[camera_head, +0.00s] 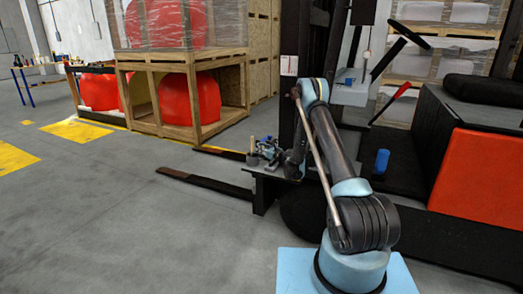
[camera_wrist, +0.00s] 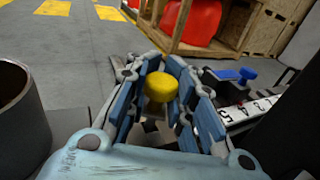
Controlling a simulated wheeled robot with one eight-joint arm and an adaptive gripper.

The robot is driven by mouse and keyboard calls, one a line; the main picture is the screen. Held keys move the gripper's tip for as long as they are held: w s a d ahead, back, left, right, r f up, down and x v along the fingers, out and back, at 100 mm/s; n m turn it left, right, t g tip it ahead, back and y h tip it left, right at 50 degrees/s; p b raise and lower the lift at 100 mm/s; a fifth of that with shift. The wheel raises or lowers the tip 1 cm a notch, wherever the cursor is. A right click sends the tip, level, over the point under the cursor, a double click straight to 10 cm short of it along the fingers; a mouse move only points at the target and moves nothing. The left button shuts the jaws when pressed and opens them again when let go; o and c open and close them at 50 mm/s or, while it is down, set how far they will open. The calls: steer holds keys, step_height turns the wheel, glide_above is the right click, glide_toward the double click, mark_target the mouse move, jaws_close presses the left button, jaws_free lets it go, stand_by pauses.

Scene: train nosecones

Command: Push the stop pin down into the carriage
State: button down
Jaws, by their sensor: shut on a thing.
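In the wrist view a rounded yellow knob (camera_wrist: 161,87), which looks like the head of the stop pin, sits between the blue-padded fingers of my gripper (camera_wrist: 160,98). The fingers are shut on it from both sides. The pin's lower part is hidden, so I cannot tell how deep it sits. In the head view my gripper (camera_head: 268,149) is small, just above the dark carriage (camera_head: 262,190) of a forklift. The pin cannot be made out there.
A grey cylindrical cup (camera_wrist: 18,112) stands close left of my gripper. A white scale with numbers (camera_wrist: 250,112) and a blue knob (camera_wrist: 246,74) lie to the right. Two forks (camera_head: 205,185) reach left over open floor. Wooden crates (camera_head: 210,90) stand behind.

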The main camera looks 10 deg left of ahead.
steer(key=shift+s+f, duration=0.1)
steer(key=shift+f, duration=0.15)
steer(key=shift+r, duration=0.5)
steer(key=shift+r, duration=0.65)
stand_by(1.0)
steer(key=shift+f, duration=1.1)
stand_by(0.4)
steer(key=c, duration=1.3)
jaws_free()
steer(key=shift+r, duration=0.1)
